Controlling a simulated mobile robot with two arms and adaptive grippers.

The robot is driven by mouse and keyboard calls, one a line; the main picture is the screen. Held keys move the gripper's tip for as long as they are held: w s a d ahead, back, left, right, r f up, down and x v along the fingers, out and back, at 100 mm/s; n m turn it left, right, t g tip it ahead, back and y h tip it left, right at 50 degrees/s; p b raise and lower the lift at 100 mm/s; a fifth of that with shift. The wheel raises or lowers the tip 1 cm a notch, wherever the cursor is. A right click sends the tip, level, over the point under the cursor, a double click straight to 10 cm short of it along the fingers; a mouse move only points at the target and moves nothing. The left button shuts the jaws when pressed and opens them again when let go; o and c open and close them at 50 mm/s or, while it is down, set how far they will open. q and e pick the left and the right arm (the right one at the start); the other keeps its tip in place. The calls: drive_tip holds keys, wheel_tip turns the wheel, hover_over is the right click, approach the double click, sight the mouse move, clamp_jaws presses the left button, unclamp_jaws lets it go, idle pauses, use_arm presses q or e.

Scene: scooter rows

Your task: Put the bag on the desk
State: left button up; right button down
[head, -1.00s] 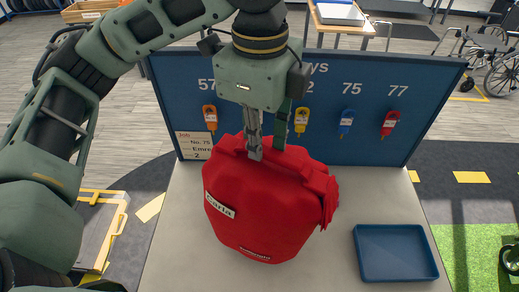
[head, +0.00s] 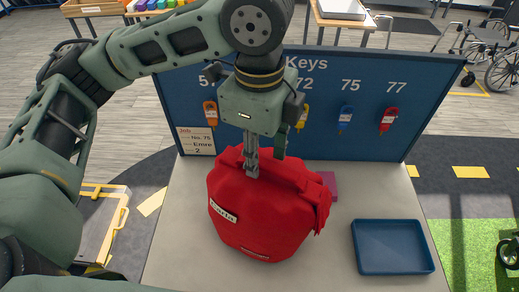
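The red bag (head: 265,215) with a white name label is upright over the grey desk (head: 180,245). Its underside is low at the desk top, but I cannot tell for sure whether it rests fully on it. My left gripper (head: 264,160) comes down from above, with its fingers on either side of the bag's rolled top, and looks shut on it. The far finger's tip is hidden behind the bag. My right gripper is not in view.
A blue tray (head: 392,270) sits on the desk at right. A flat purple item (head: 328,184) lies behind the bag. A blue key board (head: 350,140) with hanging keys stands along the desk's back edge. Desk surface between bag and tray is clear.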

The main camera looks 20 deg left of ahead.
use_arm(q)
wheel_tip(320, 180, up, 12)
drive_tip(key=shift+r+b, duration=0.2)
drive_tip(key=shift+b, duration=0.15)
idle(0.4)
